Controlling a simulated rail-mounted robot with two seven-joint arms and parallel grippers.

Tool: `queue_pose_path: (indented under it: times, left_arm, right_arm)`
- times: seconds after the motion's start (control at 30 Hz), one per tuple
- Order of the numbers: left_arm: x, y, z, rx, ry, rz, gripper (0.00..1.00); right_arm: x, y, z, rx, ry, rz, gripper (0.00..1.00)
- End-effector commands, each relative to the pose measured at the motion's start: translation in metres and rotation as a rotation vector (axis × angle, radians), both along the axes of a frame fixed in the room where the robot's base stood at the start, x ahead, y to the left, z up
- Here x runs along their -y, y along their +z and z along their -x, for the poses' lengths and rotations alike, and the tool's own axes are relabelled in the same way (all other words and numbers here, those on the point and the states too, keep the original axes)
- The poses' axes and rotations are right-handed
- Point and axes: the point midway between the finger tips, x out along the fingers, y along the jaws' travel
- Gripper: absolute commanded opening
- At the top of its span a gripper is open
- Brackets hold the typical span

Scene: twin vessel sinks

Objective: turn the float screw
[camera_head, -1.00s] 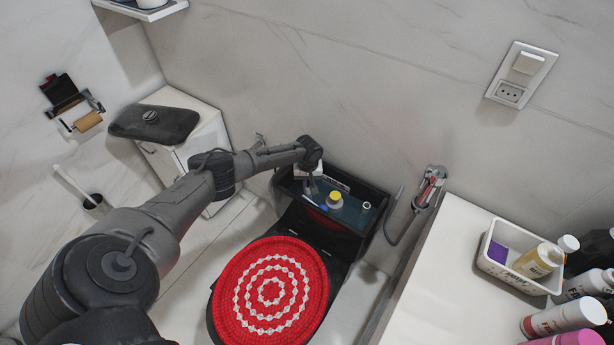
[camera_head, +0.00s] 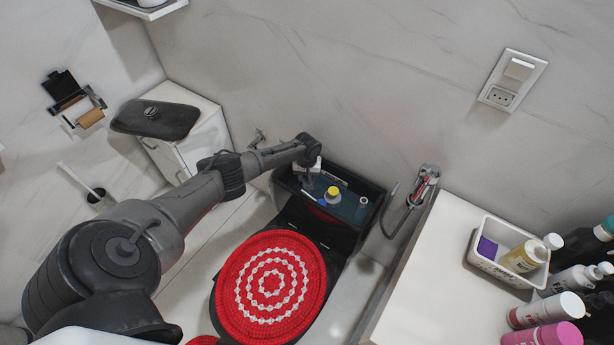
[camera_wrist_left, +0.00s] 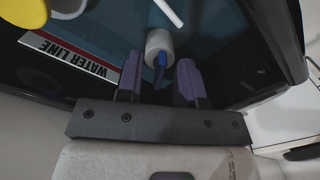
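The open black toilet tank (camera_head: 366,218) holds water and several fittings. In the left wrist view a small blue screw (camera_wrist_left: 160,62), taken as the float screw, sits at the near end of a white cylinder (camera_wrist_left: 158,42). My left gripper (camera_wrist_left: 160,82) reaches into the tank with its two purple fingers apart, one on each side of the blue screw. Gaps show between screw and fingers; depth is hard to judge. In the head view my left gripper (camera_head: 308,184) is at the tank's left part, and the screw is too small to make out. My right gripper is not in view.
A yellow-capped fitting (camera_head: 333,191) stands mid-tank; a WATER LINE label (camera_wrist_left: 70,52) lies beside the left finger. The red-covered toilet lid (camera_head: 272,280) is in front. The dark tank lid (camera_head: 155,118) rests on a white cabinet. A bottle-laden counter (camera_head: 440,270) is at right.

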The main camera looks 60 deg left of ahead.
Motion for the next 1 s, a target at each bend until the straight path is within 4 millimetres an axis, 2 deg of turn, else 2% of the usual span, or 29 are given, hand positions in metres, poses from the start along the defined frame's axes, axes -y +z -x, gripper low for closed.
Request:
queue_pose_path:
  times: [0.23, 0.37, 0.8, 1.0]
  left_arm:
    - [0.000, 0.002, 0.001, -0.001, 0.000, -0.001, 0.34]
    - [0.000, 0.015, 0.001, -0.002, 0.000, 0.000, 0.34]
    - [0.000, 0.098, 0.001, 0.001, -0.002, -0.001, 0.34]
    - [0.000, 0.124, 0.001, -0.001, 0.000, -0.001, 0.34]
  right_arm:
    - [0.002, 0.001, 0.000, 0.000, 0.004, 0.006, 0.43]
    - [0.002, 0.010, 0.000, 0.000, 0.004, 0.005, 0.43]
    - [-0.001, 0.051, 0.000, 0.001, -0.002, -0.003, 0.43]
    - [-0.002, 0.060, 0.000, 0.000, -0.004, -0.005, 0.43]
